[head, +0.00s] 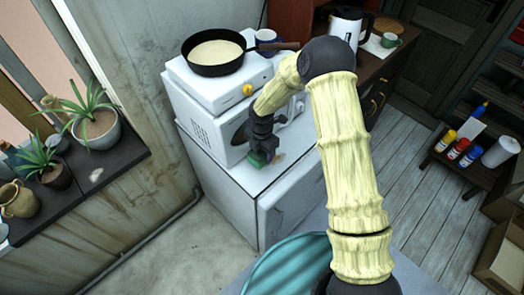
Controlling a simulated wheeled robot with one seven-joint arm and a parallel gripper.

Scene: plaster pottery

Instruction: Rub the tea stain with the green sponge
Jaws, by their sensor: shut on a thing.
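My gripper (262,146) points down over the front of the white cabinet top (222,172), in front of the white microwave. It is shut on the green sponge (257,159), which shows just below the fingers, at or very near the surface. A small brownish patch (277,158), which looks like the tea stain, shows just right of the sponge. The gripper and sponge hide part of the surface there, so I cannot tell how far the stain reaches under them.
The microwave (207,128) stands close behind my gripper, with a hot plate (225,88) and a black pan (214,52) on it. A dark counter at the back right holds a kettle (346,25) and a green mug (390,40). Potted plants line the left sill.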

